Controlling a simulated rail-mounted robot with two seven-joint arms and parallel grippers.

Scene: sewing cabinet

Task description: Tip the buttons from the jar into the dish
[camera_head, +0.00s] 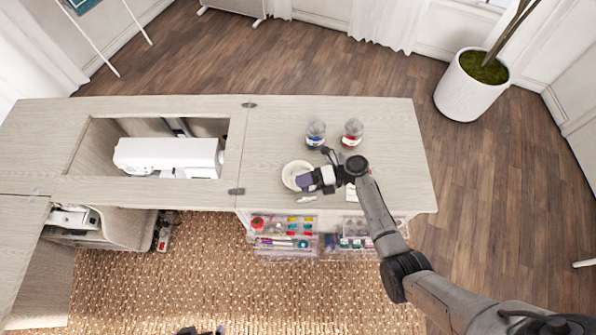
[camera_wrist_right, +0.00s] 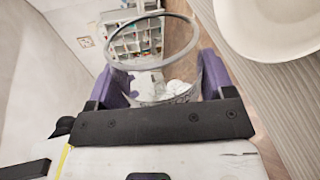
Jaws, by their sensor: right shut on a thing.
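My right gripper (camera_head: 308,181) is over the cabinet top, at the right side of the white dish (camera_head: 290,168). In the right wrist view its purple fingers (camera_wrist_right: 160,88) are shut on a clear glass jar (camera_wrist_right: 136,57) with an open rim. White buttons (camera_wrist_right: 176,88) lie inside the jar, towards the gripper. The dish (camera_wrist_right: 262,44) also shows at the upper right there, beside the jar; the visible part of its inside looks empty. I cannot tell how far the jar is tilted. Dark and purple parts of my left gripper (camera_head: 200,330) barely show at the bottom edge of the head view.
Two more jars stand behind the dish, one with blue contents (camera_head: 316,134) and one with red (camera_head: 352,133). A white sewing machine (camera_head: 170,155) sits in the cabinet opening at left. Clear drawers (camera_head: 285,232) are below the front edge.

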